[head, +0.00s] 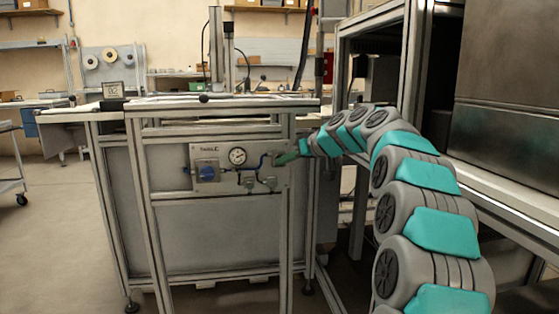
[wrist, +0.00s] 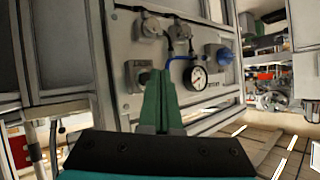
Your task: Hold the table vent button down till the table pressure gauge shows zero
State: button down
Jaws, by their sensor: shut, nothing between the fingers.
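The pressure gauge (head: 237,156), round with a white dial, sits on a control panel on the table's front frame. It also shows in the wrist view (wrist: 196,77); its needle is too small to read surely. In the wrist view a small grey box (wrist: 138,75), likely the vent button's housing, is just left of my fingertips and partly covered by them. The button itself I cannot make out. My gripper (head: 283,158) is shut and empty, its green fingers (wrist: 158,84) pointing at the panel's right end. Whether the tips touch the button cannot be told.
A blue knob (head: 207,173) is left of the gauge, with blue tubing and small fittings below. A frame post (head: 287,230) stands close to my gripper. A metal rack (head: 412,60) is on the right.

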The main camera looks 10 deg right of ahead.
jog(key=shift+w, duration=0.1)
dwell(0.6)
jog(key=shift+w, duration=0.35)
jog(key=shift+w, duration=0.35)
dwell(0.6)
dwell(2.8)
jog(key=shift+s+b, duration=0.65)
jog(key=shift+s, duration=0.15)
jog(key=shift+s, duration=0.1)
